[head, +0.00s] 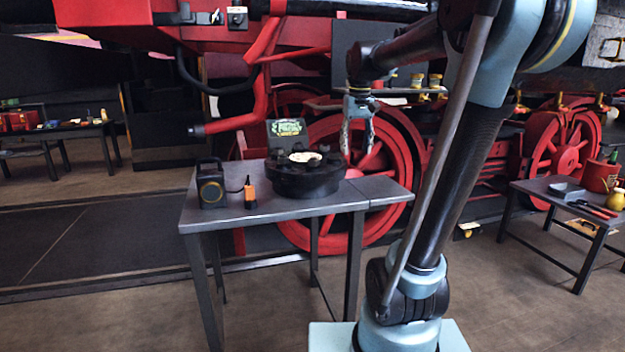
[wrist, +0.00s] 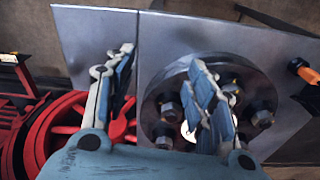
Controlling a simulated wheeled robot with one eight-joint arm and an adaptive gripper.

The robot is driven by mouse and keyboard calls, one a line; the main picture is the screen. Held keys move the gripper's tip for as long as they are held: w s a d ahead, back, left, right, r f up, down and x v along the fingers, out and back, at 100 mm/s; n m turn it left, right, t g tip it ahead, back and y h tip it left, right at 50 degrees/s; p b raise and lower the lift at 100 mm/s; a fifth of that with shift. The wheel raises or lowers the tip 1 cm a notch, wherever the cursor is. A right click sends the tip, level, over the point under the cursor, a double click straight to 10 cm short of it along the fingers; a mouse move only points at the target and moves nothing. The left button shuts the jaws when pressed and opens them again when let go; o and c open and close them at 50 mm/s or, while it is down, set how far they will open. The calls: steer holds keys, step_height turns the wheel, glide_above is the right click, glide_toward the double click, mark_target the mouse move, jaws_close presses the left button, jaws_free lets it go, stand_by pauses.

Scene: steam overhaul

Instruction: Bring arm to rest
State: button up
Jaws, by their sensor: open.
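My gripper (head: 358,128) hangs fingers-down from my raised arm, above and behind the right part of the metal table in the head view. Its two fingers are apart with nothing between them. In the wrist view my gripper (wrist: 160,95) shows open over the table, with the right finger partly covering a dark round flange (wrist: 172,85) with several bolts. The same flange (head: 305,182) lies on the table (head: 245,215) in the head view. No contact between gripper and flange shows in the head view.
A black lantern-like box (head: 210,188) and a small orange tool (head: 250,193) stand left of the flange. A green-lettered sign (head: 287,130) stands behind it. Red locomotive wheels (head: 375,225) are close behind the table. A side table (head: 540,188) with tools stands at right.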

steer(key=s+d+f, duration=0.2)
steer(key=s+f, duration=1)
steer(key=s+d+f+m+t, duration=0.1)
steer(key=s+d+f, duration=0.2)
steer(key=s+f, duration=0.9)
steer(key=shift+d+f+m, duration=0.2)
steer(key=shift+f+m, duration=0.1)
steer(key=shift+f, duration=0.15)
steer(key=shift+w+f, duration=0.2)
steer(key=shift+w, duration=0.1)
